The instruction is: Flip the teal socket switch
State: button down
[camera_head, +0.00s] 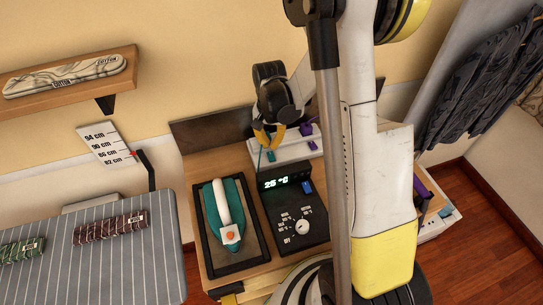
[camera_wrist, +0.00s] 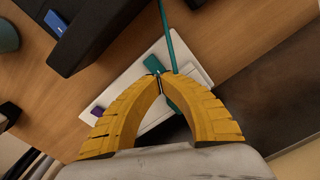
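The white socket strip (camera_head: 285,150) lies on the wooden table, with a teal switch (camera_head: 271,156) and a purple switch (camera_head: 298,149) along its front. The wrist view shows the teal switch (camera_wrist: 152,65) just beyond my fingertips and the purple switch (camera_wrist: 98,112) partly behind the left finger. A teal plug (camera_wrist: 181,92) with a cable sits in the strip, partly hidden by the right finger. My gripper (camera_head: 269,141) points down over the strip, its yellow fingertips (camera_wrist: 160,79) together and holding nothing visible. I cannot tell whether they touch the switch or plug.
A black control unit (camera_head: 293,215) with a temperature display stands in front of the strip. A teal iron (camera_head: 226,212) rests on a black-framed pad to its left. A purple plug (camera_head: 307,130) is at the strip's right end. A striped ironing board (camera_head: 100,260) is farther left.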

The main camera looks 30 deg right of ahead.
aim_at(270, 153)
jog(key=shift+f+b, duration=1.65)
jog(key=shift+f, duration=0.2)
dwell(1.1)
jog(key=shift+r, duration=0.1)
jog(key=shift+r+p, duration=2.3)
jog(key=shift+r, duration=1.2)
